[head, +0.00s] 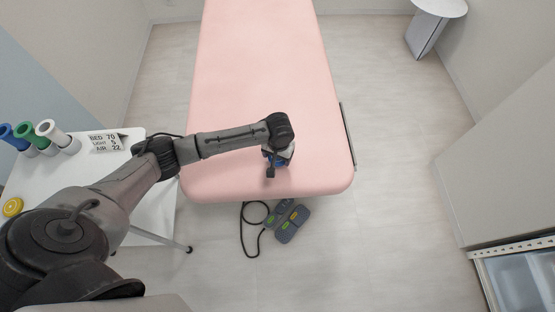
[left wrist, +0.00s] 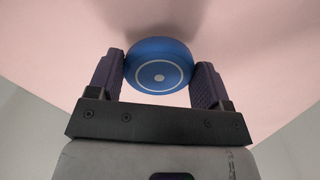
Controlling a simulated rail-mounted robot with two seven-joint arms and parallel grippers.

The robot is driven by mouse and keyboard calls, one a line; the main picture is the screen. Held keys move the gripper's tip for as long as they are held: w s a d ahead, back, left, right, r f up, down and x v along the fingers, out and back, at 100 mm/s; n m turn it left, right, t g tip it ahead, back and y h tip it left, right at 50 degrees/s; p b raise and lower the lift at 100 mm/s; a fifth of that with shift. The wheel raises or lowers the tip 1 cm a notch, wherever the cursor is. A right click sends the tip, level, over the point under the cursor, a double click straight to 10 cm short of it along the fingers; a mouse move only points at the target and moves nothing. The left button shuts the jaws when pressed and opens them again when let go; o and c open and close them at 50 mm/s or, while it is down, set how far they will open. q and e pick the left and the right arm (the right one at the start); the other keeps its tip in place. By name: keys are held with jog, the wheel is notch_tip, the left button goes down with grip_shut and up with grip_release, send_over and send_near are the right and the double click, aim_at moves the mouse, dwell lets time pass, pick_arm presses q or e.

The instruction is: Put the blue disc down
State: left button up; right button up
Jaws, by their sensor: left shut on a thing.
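The blue disc (left wrist: 159,66) has a pale ring and a pale dot on its face. My left gripper (left wrist: 160,80) is shut on it, one finger on each side, in the left wrist view. In the head view the left gripper (head: 277,158) is over the near end of the pink bed (head: 262,70), mostly hidden by my wrist, with a bit of blue showing. I cannot tell whether the disc touches the bed. My right gripper is not in view.
A white side table (head: 148,196) at left holds blue, green and white cylinders, a sign (head: 106,142) and a yellow disc (head: 12,207). A foot pedal (head: 287,220) with a cable lies on the floor below the bed's near edge. The bed is otherwise bare.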

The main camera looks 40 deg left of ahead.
aim_at(278, 160)
pick_arm(q)
notch_tip(278, 160, down, 3)
jog(key=shift+b, duration=0.5)
jog(key=o, duration=0.9)
jog(key=shift+f, duration=0.1)
